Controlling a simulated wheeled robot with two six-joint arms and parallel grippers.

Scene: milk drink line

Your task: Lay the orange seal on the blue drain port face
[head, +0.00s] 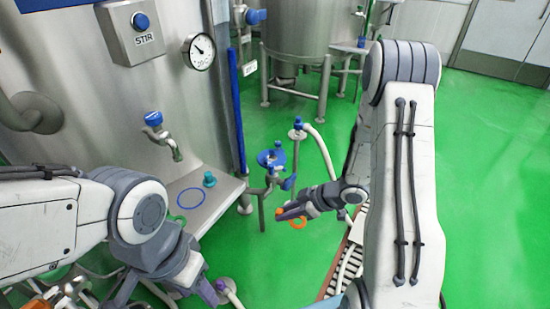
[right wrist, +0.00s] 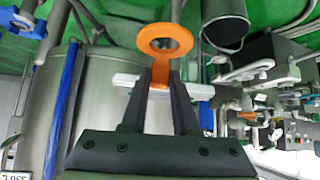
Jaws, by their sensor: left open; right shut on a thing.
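The orange seal (head: 298,223) is a flat ring with a tab. My right gripper (head: 284,212) is shut on the tab, and the ring sticks out past the fingertips. In the right wrist view the seal (right wrist: 165,42) shows its open hole, with the tab between the fingers (right wrist: 160,85). A blue round face on a pipe, apparently the drain port (head: 270,158), is above and left of the right gripper in the head view, apart from the seal. My left gripper (head: 165,297) is open at the lower left, its fingers apart; its fingertips are partly unclear.
A steel shelf (head: 222,192) carries a blue ring mark, a teal fitting (head: 209,179) and a green ring (head: 177,219). A blue upright pipe (head: 237,110) stands at its edge. A white hose (head: 322,150) runs behind the right gripper. Green floor is open at right.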

